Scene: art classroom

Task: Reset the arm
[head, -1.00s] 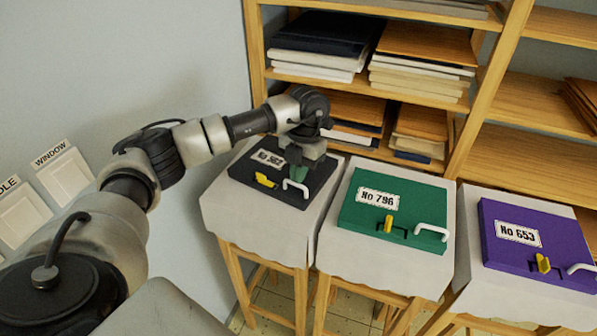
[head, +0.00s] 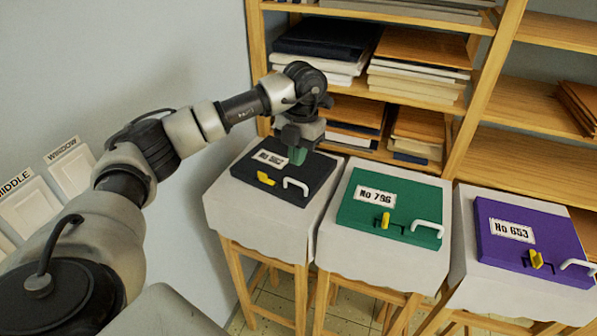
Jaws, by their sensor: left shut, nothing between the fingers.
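My left arm comes in from the left of the head view. Its gripper (head: 297,155) points down above the back part of a black case (head: 310,178) and is shut with nothing in it. The black case lies closed on a cloth-covered stool, with a number label, a yellow latch (head: 265,178) and a white handle (head: 296,187). The gripper is apart from the handle and latch; whether its tips touch the lid is hard to tell. My right gripper is not in view.
A green case (head: 352,213) labelled No 796 and a purple case (head: 548,258) labelled No 653 lie on covered stools to the right. A wooden shelf (head: 520,150) with stacked boards stands close behind the arm. Switch-like panels marked MIDDLE and WINDOW (head: 72,175) are at the left wall.

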